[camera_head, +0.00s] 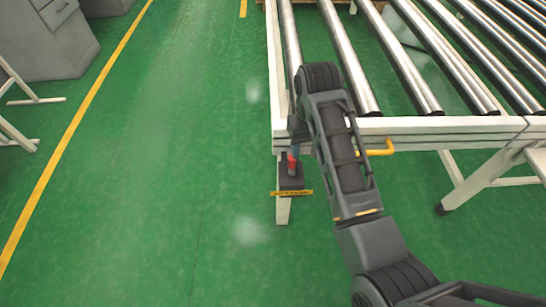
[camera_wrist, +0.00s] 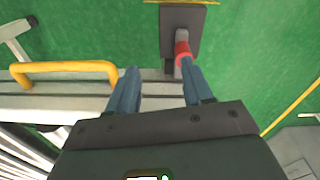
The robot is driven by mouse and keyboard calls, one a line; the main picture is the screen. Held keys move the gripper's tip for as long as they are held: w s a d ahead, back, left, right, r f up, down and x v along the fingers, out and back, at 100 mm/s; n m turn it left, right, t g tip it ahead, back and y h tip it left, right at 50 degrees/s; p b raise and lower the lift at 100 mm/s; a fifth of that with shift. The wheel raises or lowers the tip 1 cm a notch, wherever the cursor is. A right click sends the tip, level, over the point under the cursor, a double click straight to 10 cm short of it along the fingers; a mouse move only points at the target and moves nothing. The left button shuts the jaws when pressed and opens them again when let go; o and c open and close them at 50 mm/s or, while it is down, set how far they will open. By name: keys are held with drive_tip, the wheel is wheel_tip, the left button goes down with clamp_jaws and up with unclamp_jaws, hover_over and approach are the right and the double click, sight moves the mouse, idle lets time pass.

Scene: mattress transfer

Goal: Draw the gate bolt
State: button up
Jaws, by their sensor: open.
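The gate bolt, as it appears, has a red collar (camera_head: 291,163) and stands against a dark plate (camera_head: 291,182) at the frame's near left corner. In the wrist view the red collar (camera_wrist: 183,52) and grey end show in front of the dark plate (camera_wrist: 180,18). My gripper (camera_wrist: 160,72) is open with two blue fingers. The right finger's tip is close below the red collar; I cannot tell if they touch. The space between the fingers lies left of the collar. In the head view my arm hides most of the gripper.
A white roller conveyor frame (camera_head: 440,125) with steel rollers fills the upper right. A yellow handle (camera_head: 385,148) sticks out of its front rail, also left in the wrist view (camera_wrist: 66,70). A grey cabinet (camera_head: 62,35) stands upper left. Green floor (camera_head: 185,150) is free on the left.

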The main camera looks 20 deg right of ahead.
sight(292, 158)
drive_tip(key=shift+w+a+r+g, duration=0.15)
drive_tip(key=shift+w+a+r, duration=0.3)
drive_tip(key=shift+a, duration=0.2)
drive_tip(key=shift+w+a+r+g, duration=0.15)
drive_tip(key=shift+w+a+r, duration=0.15)
drive_tip(key=shift+a+r, duration=0.25)
drive_tip(key=shift+a+f, duration=0.1)
drive_tip(key=shift+a, duration=0.15)
wheel_tip(292, 158, down, 8)
drive_tip(key=shift+r, duration=0.25)
clamp_jaws()
